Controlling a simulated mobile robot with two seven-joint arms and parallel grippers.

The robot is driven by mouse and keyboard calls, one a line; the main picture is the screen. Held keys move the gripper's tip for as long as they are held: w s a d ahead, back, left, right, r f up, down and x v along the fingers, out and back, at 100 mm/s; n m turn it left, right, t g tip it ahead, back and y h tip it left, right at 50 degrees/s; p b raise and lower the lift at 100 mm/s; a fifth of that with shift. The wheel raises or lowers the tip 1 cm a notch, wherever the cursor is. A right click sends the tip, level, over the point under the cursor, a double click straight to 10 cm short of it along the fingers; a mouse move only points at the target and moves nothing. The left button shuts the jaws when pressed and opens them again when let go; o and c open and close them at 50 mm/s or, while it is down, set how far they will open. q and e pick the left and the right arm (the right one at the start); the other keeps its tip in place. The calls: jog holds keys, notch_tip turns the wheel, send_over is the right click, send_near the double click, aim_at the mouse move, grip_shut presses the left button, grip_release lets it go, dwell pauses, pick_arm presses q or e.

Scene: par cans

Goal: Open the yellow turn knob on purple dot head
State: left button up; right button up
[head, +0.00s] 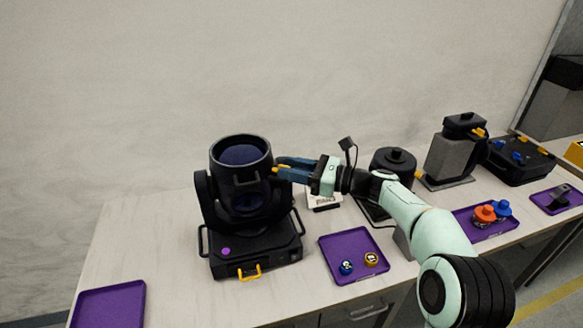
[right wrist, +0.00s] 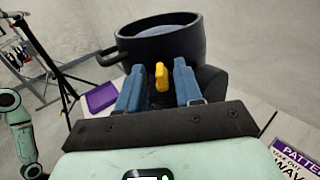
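The black moving head (head: 240,195) with a round open barrel stands on the table at centre left. A purple dot (head: 226,251) marks its base. The yellow turn knob (right wrist: 162,76) sits on the side of the barrel in the right wrist view; a small yellow bit of it (head: 275,170) shows at the fingertips in the head view. My right gripper (head: 281,168) is open at the barrel's right side. In the right wrist view its blue fingers stand on either side of the knob, with gaps visible. My left gripper is not in view.
A yellow handle (head: 249,273) juts from the base's front. A purple tray (head: 360,254) with two small round items lies to the right, and another purple tray (head: 108,304) lies at the left front. A black round device (head: 393,168) stands behind my right arm.

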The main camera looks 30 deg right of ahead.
jog(key=shift+w+a, duration=0.15)
jog(key=shift+w, duration=0.05)
grip_shut()
